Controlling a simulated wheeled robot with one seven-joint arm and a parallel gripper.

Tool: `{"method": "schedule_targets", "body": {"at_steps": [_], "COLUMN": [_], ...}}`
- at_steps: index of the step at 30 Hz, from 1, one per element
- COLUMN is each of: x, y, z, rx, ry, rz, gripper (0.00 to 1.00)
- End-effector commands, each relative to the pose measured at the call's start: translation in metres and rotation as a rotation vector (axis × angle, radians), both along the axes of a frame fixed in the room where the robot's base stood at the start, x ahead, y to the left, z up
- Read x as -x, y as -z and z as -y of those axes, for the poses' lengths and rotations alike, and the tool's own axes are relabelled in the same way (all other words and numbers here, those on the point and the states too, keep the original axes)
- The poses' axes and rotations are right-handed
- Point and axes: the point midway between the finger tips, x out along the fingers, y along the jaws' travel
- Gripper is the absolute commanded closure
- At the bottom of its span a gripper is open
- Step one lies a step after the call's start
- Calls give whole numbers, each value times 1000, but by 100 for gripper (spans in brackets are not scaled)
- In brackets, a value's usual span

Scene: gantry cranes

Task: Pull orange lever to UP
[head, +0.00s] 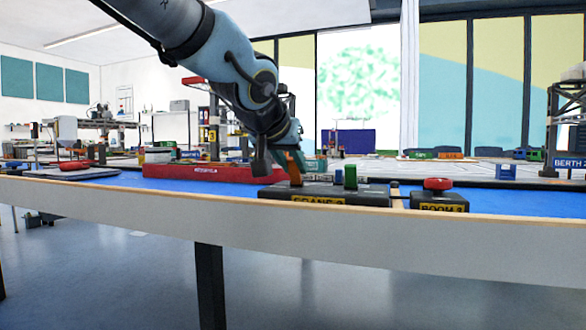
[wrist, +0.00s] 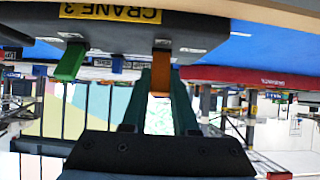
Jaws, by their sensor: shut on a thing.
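The orange lever (head: 294,167) stands up from the left part of the dark CRANE 3 control box (head: 375,196). In the wrist view, which is upside down, the orange lever (wrist: 162,62) hangs from the box (wrist: 195,28) between the two fingers. My gripper (head: 285,162) comes down to the lever from the upper left. In the wrist view my gripper (wrist: 161,82) is shut on the orange lever. The lower part of the lever's grip is partly hidden between the fingers. I cannot read any UP mark.
A green lever (head: 350,177) stands on the same box, right of the orange one. A red knob (head: 438,184) sits on the BOOM 3 box (head: 438,203) further right. A long red block (head: 200,171) lies behind on the left. The table's front edge (head: 150,206) runs close by.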

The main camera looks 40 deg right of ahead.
Motion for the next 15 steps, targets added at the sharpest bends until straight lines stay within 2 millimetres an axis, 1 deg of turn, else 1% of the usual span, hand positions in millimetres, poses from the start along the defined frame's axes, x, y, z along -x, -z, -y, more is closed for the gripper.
{"method": "schedule_targets", "body": {"at_steps": [5, 6, 13, 14, 15], "x": [0, 0, 0, 0, 0], "y": [-2, -2, -1, -1, -1], "z": [0, 0, 0, 0, 0], "rx": [4, 4, 2, 2, 1], "ry": [1, 1, 0, 0, 0], "rz": [2, 2, 1, 1, 1], "gripper": [100, 72, 46, 43, 43]}}
